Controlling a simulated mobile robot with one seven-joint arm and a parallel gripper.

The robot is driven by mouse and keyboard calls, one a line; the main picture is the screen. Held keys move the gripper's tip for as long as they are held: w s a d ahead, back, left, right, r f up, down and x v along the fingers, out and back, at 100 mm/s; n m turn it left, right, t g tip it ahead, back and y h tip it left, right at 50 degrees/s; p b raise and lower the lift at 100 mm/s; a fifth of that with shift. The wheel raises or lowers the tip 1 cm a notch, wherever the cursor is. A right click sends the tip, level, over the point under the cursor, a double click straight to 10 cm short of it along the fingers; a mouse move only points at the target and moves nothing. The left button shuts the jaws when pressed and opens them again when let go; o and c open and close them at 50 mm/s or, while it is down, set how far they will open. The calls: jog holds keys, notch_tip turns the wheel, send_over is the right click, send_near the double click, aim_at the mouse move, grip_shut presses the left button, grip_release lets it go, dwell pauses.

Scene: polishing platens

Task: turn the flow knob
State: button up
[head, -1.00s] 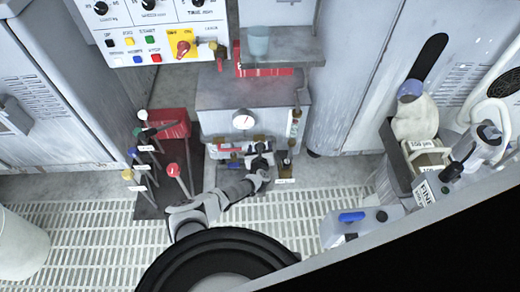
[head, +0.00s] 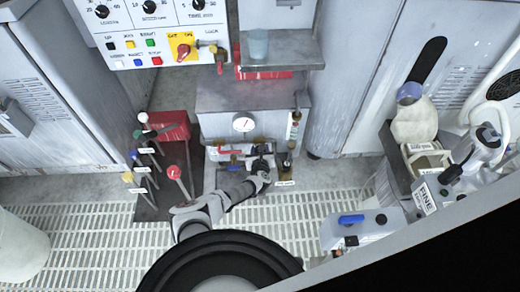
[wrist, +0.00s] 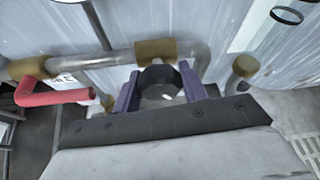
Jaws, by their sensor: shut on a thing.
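The flow knob is a round dark knob (wrist: 160,82) below a brass pipe fitting in the wrist view. My gripper (wrist: 160,95) has one purple finger on each side of it and is shut on it. In the head view my gripper (head: 262,166) is at the pipework on the front of the grey cabinet (head: 250,95). There the knob is mostly hidden by the gripper, and its turn angle cannot be read.
A red lever handle (wrist: 52,96) is on the pipe left of the gripper; a blue handle (head: 236,167) is below it in the head view. A round gauge (head: 243,124) is above. A red-knobbed lever (head: 174,173) stands left of my arm. Open grating lies in front.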

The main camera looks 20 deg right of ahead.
jog(key=shift+d+r+m+y+p, duration=0.15)
jog(key=shift+m+y+p, duration=0.65)
jog(key=shift+p, duration=0.45)
jog(key=shift+m+t+y+p, duration=0.45)
jog(key=shift+m+p, duration=0.25)
jog(key=shift+m, duration=0.5)
jog(key=shift+y, duration=0.25)
jog(key=o, duration=1)
jog(key=shift+c, duration=0.2)
